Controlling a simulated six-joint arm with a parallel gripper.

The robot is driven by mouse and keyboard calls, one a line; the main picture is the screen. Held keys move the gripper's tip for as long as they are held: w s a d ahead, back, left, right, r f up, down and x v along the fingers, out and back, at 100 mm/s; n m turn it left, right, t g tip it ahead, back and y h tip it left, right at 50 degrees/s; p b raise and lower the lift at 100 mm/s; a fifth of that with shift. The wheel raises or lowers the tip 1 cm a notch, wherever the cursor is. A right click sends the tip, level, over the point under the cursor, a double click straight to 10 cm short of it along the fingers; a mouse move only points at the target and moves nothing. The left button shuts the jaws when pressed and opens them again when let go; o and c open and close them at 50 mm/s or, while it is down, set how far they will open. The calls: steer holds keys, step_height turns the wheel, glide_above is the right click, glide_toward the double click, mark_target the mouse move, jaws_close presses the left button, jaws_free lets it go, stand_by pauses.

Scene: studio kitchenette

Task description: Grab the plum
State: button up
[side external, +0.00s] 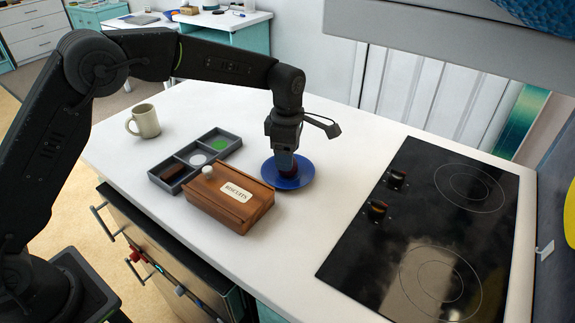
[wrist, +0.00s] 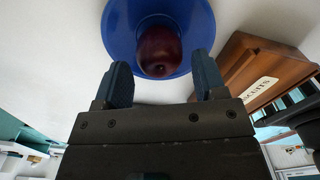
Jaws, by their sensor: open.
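The plum (wrist: 159,50) is dark red-purple and rests on a round blue plate (wrist: 116,28) in the wrist view. The plate also shows in the side external view (side external: 303,174), beside the wooden box. My gripper (wrist: 163,82) points down over the plate, with its two fingers apart on either side of the plum's near end. It is open and holds nothing. In the side external view my gripper (side external: 287,172) is low over the plate and hides most of the plum. I cannot tell whether a finger touches the plum.
A wooden biscuits box (side external: 228,200) with a pale knob stands close to the plate's left. Behind it are a grey divided tray (side external: 171,171) and a beige mug (side external: 145,121). A black cooktop (side external: 428,245) lies to the right. The white counter (side external: 300,255) is clear in front of the plate.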

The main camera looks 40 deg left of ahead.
steer(key=shift+f, duration=1.85)
steer(key=c, duration=0.7)
